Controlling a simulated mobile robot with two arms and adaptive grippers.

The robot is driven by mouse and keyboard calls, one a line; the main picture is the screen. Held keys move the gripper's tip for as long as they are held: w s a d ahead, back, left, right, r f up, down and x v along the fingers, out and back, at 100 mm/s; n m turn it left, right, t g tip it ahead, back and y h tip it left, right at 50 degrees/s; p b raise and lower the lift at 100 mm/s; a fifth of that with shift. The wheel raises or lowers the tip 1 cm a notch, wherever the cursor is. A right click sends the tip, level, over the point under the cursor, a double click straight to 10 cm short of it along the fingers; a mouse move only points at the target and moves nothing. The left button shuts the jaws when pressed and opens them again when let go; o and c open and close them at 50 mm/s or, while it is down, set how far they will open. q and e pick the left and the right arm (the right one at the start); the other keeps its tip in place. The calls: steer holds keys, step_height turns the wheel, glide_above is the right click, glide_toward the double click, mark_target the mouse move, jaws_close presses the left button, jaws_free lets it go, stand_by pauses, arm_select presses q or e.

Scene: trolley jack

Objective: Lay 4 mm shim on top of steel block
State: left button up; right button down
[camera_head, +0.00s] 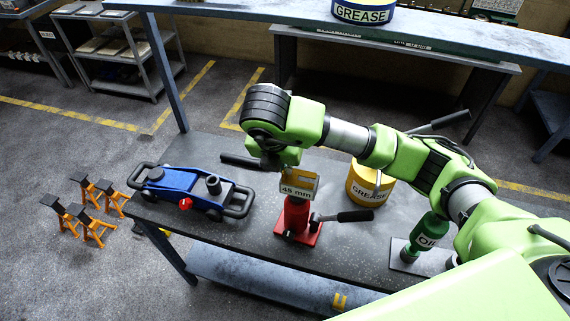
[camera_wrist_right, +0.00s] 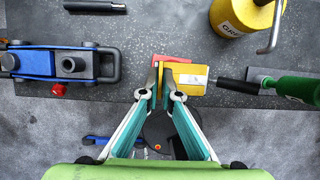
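My right gripper (camera_wrist_right: 164,84) is above the red bottle jack (camera_head: 298,220) on the workbench. Its fingers are close together, with the edge of a yellow piece labelled 45 mm (camera_head: 298,190) between the tips. The piece also shows in the right wrist view (camera_wrist_right: 194,78), sticking out to the right of the fingers, and in the head view it appears right over the jack's top. I cannot tell whether it touches the jack. I cannot make out a 4 mm shim or a steel block in either view. My left gripper is not in view.
A blue trolley jack (camera_head: 188,187) stands left on the bench (camera_head: 240,240). A black bar (camera_wrist_right: 95,6) lies behind. Orange axle stands (camera_head: 90,230) are on the floor.

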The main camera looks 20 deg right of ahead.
steer(key=c, duration=2.3)
jaws_free()
steer(key=shift+s+r, duration=0.1)
steer(key=shift+r, duration=0.25)
steer(key=v, duration=1.1)
steer(key=shift+s+a+r+p, duration=0.1)
steer(key=shift+s+r+p, duration=0.05)
steer(key=shift+p, duration=0.15)
